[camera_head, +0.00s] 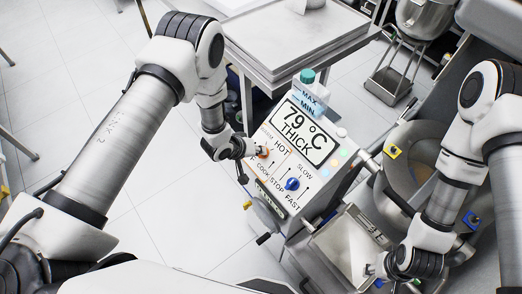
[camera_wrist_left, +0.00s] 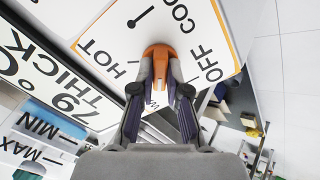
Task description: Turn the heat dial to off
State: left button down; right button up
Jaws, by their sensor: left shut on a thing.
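The orange heat dial (camera_head: 263,152) is on the sloping white control panel, with the labels HOT, COOK and OFF around it. My left gripper (camera_head: 254,149) is at the dial. In the left wrist view, the two fingers of my left gripper (camera_wrist_left: 160,88) are closed on the sides of the orange dial (camera_wrist_left: 160,50). OFF is right of the dial there and HOT is left of it. The fingers cover part of the dial and a label below it. I cannot tell which label the dial points to. My right gripper (camera_head: 372,270) is low at the right, by a metal bin; its fingers are unclear.
A display (camera_head: 303,134) reads 79 °C and THICK. A blue dial (camera_head: 292,184) sits below it among STOP, SLOW and FAST. A clear container (camera_head: 308,95) marked MAX and MIN stands behind the panel. A metal bin (camera_head: 330,232) and mixer bowl (camera_head: 408,158) are at the right.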

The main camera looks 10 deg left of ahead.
pick_arm(q)
jog(key=n, duration=0.3)
jog(key=shift+n, duration=0.3)
jog(key=n+p, duration=0.1)
jog(key=n, duration=0.2)
jog(key=c, duration=1)
grip_release()
jog(key=shift+n, duration=0.4)
jog(key=shift+c, duration=0.2)
jog(key=shift+p+v, duration=0.85)
jog(key=shift+v, duration=0.2)
jog(key=shift+s+a+r, duration=0.1)
jog(key=shift+s+r, duration=0.05)
jog(key=shift+r, duration=0.15)
jog(key=shift+s+a+r, duration=0.2)
jog(key=shift+s+r, duration=0.05)
jog(key=shift+v, duration=1.75)
